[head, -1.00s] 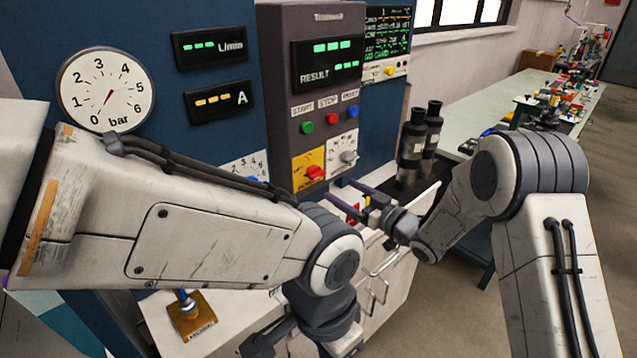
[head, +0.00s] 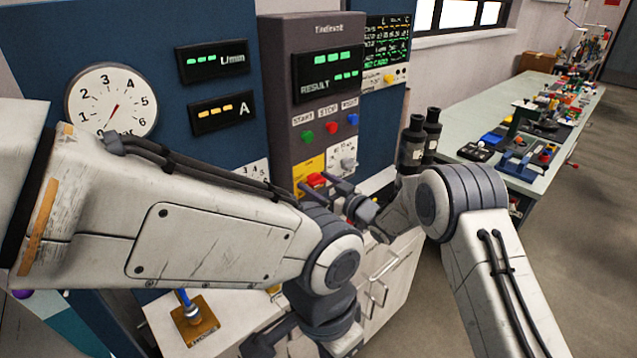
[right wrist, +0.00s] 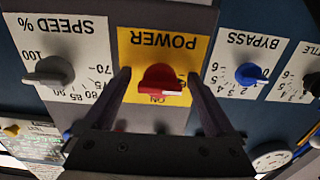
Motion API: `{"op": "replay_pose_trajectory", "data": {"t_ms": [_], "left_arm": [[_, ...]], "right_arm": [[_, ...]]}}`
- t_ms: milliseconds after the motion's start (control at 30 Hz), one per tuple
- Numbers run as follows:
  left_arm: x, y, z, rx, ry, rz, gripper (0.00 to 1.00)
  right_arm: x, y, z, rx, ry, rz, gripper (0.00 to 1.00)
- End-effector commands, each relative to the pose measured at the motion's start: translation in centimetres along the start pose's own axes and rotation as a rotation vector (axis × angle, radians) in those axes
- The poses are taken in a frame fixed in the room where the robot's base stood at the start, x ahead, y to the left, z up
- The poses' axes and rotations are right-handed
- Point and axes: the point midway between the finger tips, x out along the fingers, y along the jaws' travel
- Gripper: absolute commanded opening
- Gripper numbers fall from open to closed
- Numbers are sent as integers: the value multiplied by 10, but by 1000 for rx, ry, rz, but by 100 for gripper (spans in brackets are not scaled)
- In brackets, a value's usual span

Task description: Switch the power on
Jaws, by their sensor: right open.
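The red power knob (right wrist: 160,78) sits on a yellow plate (right wrist: 135,45) marked POWER and ON, upside down in the right wrist view. In the head view the red knob (head: 317,180) is on the lower part of the grey panel, partly hidden by my gripper. My right gripper (right wrist: 158,85) is open, with one finger on each side of the knob and visible gaps between. It also shows in the head view (head: 338,197), in front of the plate. My left arm crosses the head view; its fingers are not seen.
Two dark cylinders (head: 412,145) stand to the right. A round gauge (head: 112,100) hangs at left.

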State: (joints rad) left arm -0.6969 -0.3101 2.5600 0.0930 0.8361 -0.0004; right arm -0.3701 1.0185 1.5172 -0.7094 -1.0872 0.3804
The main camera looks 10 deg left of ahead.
Motion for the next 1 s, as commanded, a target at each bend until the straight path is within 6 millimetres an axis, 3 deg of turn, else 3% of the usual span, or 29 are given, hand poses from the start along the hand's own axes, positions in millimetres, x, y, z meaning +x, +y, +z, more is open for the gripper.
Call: {"op": "replay_pose_trajectory", "data": {"t_ms": [67,100,300,667,1000], "left_arm": [[0,0,0,0,0,0,0],[0,0,0,0,0,0,0],[0,0,0,0,0,0,0],[1,0,0,0,0,0,0],[2,0,0,0,0,0,0]], "right_arm": [[0,0,0,0,0,0,90],[0,0,0,0,0,0,82],[0,0,0,0,0,-1,6],[-1,-1,0,53,0,-1,4],[-1,-1,1,299,-1,-2,4]]}}
